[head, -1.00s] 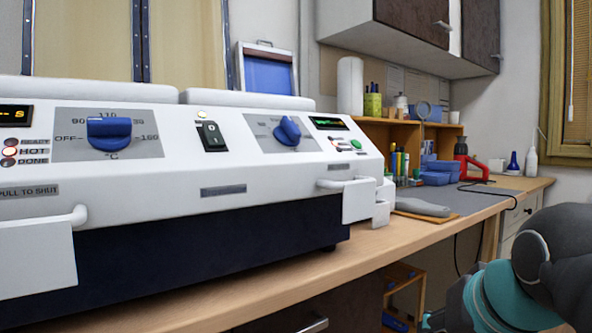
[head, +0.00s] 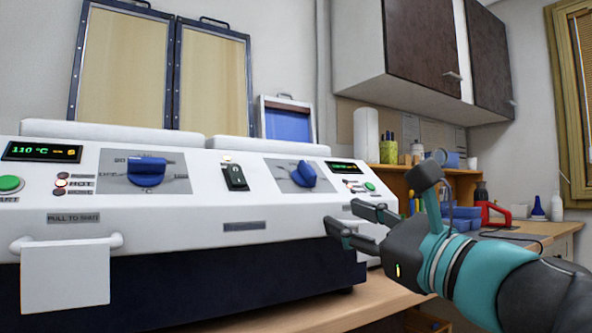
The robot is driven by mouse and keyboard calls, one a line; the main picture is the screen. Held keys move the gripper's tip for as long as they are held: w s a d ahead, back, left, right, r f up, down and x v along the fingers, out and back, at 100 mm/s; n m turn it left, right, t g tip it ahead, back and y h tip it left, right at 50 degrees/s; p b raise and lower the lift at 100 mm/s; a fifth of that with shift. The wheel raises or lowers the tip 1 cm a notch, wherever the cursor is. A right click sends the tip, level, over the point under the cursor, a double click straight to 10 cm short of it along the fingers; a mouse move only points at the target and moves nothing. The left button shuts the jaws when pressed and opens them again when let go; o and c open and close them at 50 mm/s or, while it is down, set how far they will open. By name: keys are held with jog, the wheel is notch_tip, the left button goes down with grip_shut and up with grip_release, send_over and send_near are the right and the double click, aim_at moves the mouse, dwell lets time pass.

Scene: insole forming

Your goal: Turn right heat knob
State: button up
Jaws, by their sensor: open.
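The right heat knob (head: 303,174) is blue and sits on a grey dial plate on the right half of the white machine's (head: 200,248) sloped front. Its grip ridge looks tilted. My gripper (head: 333,224) is open and empty, in front of the machine, below and to the right of the right knob and apart from it. Its two dark fingers point left. The left heat knob (head: 147,171) is also blue, on its own dial plate, left of a black switch (head: 235,177).
A white handle with a plate (head: 66,272) juts from the machine's lower left front. My arm covers part of the right end of the bench. Blue bins and a red tool (head: 493,213) stand behind it. Dark wall cabinets (head: 425,45) hang above.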

aim_at(308, 165)
jog(key=w+a+r+m, duration=0.2)
jog(key=w, duration=0.1)
jog(key=w+a+r+m+t+p, duration=0.1)
jog(key=w+a+r+m, duration=0.1)
jog(key=w+r, duration=0.1)
jog(key=w+a+r+m+t, duration=0.1)
jog(key=w+a+r, duration=0.1)
jog(key=w+r, duration=0.1)
jog(key=shift+w+a+r+m, duration=0.2)
jog(key=shift+w+m, duration=0.2)
jog(key=shift+w, duration=0.25)
jog(key=shift+d, duration=0.1)
grip_shut()
